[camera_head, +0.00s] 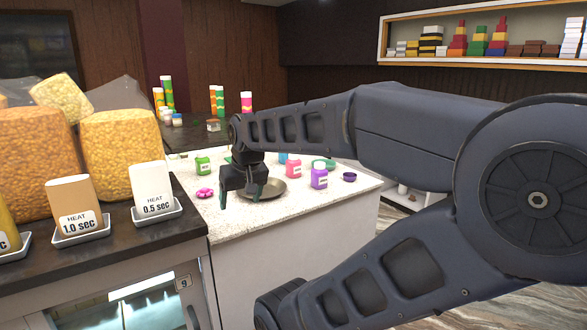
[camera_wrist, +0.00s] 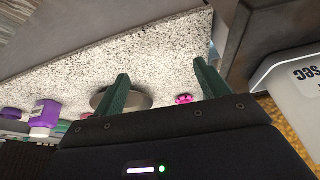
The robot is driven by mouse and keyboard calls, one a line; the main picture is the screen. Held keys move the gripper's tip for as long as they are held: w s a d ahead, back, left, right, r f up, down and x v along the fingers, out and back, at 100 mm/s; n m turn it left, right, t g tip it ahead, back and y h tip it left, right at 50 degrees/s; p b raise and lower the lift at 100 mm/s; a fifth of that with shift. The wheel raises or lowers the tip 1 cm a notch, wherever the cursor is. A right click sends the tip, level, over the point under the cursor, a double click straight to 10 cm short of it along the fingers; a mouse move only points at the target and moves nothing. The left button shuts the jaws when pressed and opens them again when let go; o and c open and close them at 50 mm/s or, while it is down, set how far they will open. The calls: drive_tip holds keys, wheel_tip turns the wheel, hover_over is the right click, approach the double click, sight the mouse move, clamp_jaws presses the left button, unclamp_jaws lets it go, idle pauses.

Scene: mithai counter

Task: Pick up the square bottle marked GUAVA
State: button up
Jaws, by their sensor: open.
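Several small bottles stand on the white speckled counter (camera_head: 300,205): a green one (camera_head: 203,166), a pink one (camera_head: 294,168) and a purple one (camera_head: 320,176). Their labels are too small to read, so I cannot tell which says GUAVA. My gripper (camera_head: 240,195) points down over the counter, left of the pink and purple bottles. Its green fingers (camera_wrist: 163,86) are apart with nothing between them.
A round metal dish (camera_head: 265,189) lies beside my gripper, with a small pink item (camera_head: 205,193) to its left. A dark purple bowl (camera_head: 349,177) sits right of the bottles. White and tan HEAT blocks (camera_head: 152,190) stand on the dark counter at left. The counter's front is clear.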

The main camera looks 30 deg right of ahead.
drive_tip(key=w+d+r+m+g, duration=0.15)
drive_tip(key=w+d+m, duration=0.25)
drive_tip(key=w+d, duration=0.45)
wheel_tip(320, 180, up, 4)
drive_tip(key=m+g+h, duration=0.3)
drive_tip(key=m+h, duration=0.2)
drive_tip(key=m, duration=0.8)
hover_over(293, 163)
drive_tip(key=w+a, duration=0.1)
drive_tip(key=w, duration=0.1)
drive_tip(key=x, duration=0.3)
drive_tip(key=shift+w+f, duration=0.15)
drive_tip(key=shift+f, duration=0.35)
drive_tip(key=shift+t, duration=0.25)
drive_tip(key=shift+a+x, duration=0.2)
drive_tip(key=shift+x, duration=1.45)
drive_tip(key=shift+a+x, duration=0.15)
drive_tip(key=shift+x, duration=1.5)
drive_tip(key=shift+w+f, duration=0.1)
drive_tip(key=shift+w, duration=0.05)
drive_tip(key=c, duration=1.2)
